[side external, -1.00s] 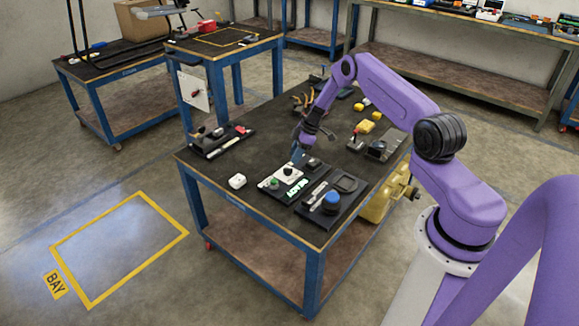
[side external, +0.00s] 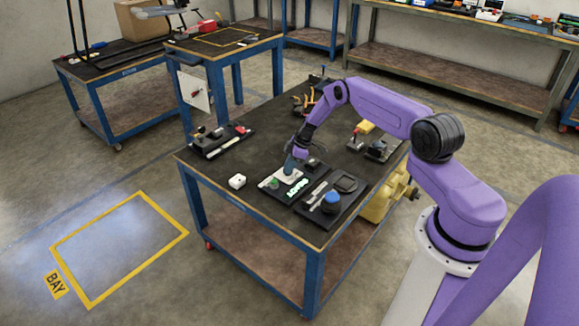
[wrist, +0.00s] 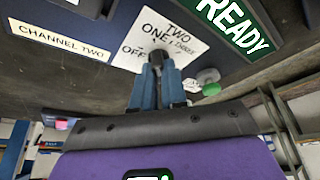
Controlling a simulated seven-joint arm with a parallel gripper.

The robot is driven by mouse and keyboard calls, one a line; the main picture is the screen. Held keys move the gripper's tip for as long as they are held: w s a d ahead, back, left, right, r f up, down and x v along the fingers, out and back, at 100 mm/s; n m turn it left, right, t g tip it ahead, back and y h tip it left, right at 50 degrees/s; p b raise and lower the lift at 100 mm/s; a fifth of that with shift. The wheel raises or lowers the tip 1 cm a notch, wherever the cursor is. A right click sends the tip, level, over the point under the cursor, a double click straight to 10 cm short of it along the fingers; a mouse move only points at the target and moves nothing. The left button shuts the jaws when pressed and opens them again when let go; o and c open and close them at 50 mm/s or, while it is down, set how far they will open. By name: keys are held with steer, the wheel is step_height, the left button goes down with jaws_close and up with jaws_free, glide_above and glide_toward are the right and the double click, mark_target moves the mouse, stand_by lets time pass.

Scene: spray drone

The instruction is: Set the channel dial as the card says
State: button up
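The dial plate (wrist: 180,38) is a white panel lettered OFF, ONE, TWO and a partly legible fourth mark. The dark channel dial (wrist: 158,56) stands on it, mostly hidden by my fingers; I cannot tell where it points. The card (wrist: 60,40) reads CHANNEL TWO and lies left of the plate in the wrist view. My gripper (wrist: 158,68) has its blue fingers close together on either side of the dial and appears shut on it. In the side view my gripper (side external: 289,164) is low over the white plate (side external: 277,180).
A green button (wrist: 211,89) and a READY sign (wrist: 232,22) are beside the dial. A panel with a blue knob (side external: 331,198) stands close on the right in the side view. A small white object (side external: 237,181) lies near the table's left edge.

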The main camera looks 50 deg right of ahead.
jaws_close()
steer(key=m+h, duration=0.1)
steer(key=m, duration=0.2)
steer(key=shift+s+a+m+t, duration=0.1)
steer(key=shift+m+t, duration=0.3)
steer(key=m+h, duration=0.1)
steer(key=m, duration=0.1)
steer(key=m+h, duration=0.1)
steer(key=m, duration=0.1)
steer(key=shift+a+m+t, duration=0.1)
steer(key=shift+m+t, duration=0.2)
steer(key=shift+m, duration=0.1)
steer(key=o, duration=0.7)
jaws_free()
steer(key=shift+r, duration=0.15)
steer(key=v, duration=1.7)
steer(key=shift+a+r, duration=0.1)
steer(key=shift+a, duration=0.05)
